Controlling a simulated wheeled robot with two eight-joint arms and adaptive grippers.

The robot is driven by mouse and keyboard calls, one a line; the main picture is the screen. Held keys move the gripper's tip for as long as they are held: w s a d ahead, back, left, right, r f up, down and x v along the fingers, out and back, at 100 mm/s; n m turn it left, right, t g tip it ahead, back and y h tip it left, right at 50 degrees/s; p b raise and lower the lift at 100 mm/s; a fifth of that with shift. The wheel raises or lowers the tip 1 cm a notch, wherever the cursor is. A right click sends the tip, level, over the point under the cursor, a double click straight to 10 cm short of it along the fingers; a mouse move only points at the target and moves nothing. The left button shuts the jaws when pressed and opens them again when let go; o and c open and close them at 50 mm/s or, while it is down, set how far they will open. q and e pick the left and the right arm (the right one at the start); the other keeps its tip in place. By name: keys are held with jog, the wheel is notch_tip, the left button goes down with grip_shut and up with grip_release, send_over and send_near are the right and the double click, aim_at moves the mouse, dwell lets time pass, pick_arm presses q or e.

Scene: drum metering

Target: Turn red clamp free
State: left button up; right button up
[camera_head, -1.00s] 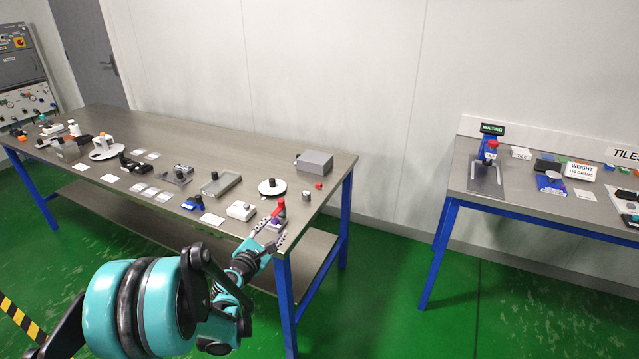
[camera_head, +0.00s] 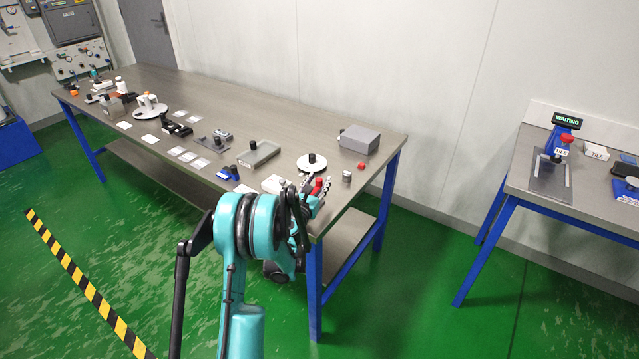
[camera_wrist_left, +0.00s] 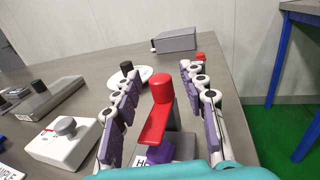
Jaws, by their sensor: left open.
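The red clamp (camera_wrist_left: 158,115) stands on a small grey base with a partly readable label; a purple piece (camera_wrist_left: 160,152) shows under its lever. In the left wrist view it lies between the two open fingers of my left gripper (camera_wrist_left: 155,85), with a gap on both sides. The clamp's red top (camera_head: 318,184) also shows in the head view, near the table's right front corner, partly hidden by my left gripper (camera_head: 316,186). My right gripper is in neither current view.
A white box with a grey knob (camera_wrist_left: 65,138) stands left of the clamp. A white disc with a black knob (camera_head: 312,163) is behind it. A grey box (camera_head: 359,139) and a small red piece (camera_head: 361,166) are further back. The table's right edge is close.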

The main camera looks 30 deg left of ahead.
pick_arm(q)
jog(key=shift+w, duration=0.35)
grip_shut()
